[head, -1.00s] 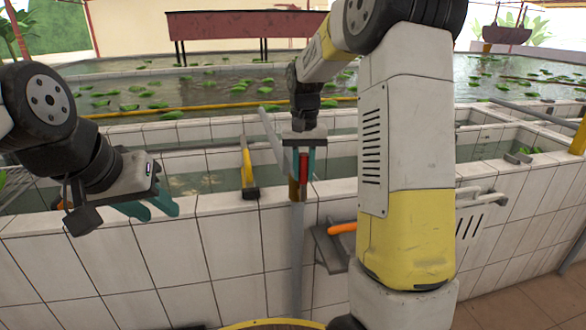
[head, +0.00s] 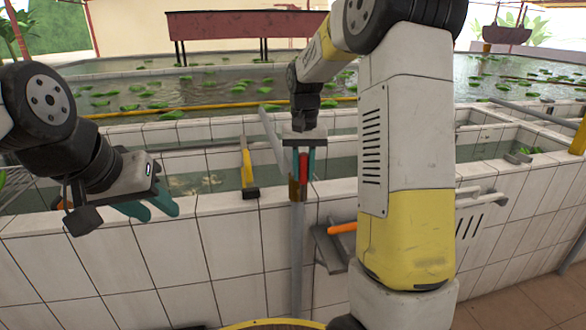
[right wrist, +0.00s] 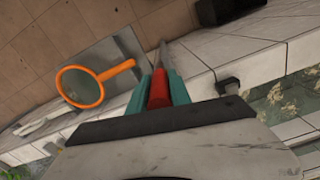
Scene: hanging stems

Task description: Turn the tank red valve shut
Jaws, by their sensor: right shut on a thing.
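The red valve handle (head: 303,166) sits between the teal fingers of my right gripper (head: 303,172), which is shut on it. In the right wrist view the red handle (right wrist: 159,90) shows between the two teal fingers (right wrist: 158,88). The brass-coloured valve body (head: 297,190) is just below, on top of an upright grey pipe (head: 297,250) in front of the tiled tank wall. The gripper partly hides the valve. My left gripper (head: 148,209) is at the left over the tank rim, with its teal fingers apart and nothing visible between them.
A yellow-handled tool (head: 248,170) rests on the tank rim left of the valve. An orange-handled thing (head: 342,228) is by a grey plate on the wall to the right; its orange ring (right wrist: 80,87) shows in the right wrist view. Tiled tanks (head: 225,235) hold water.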

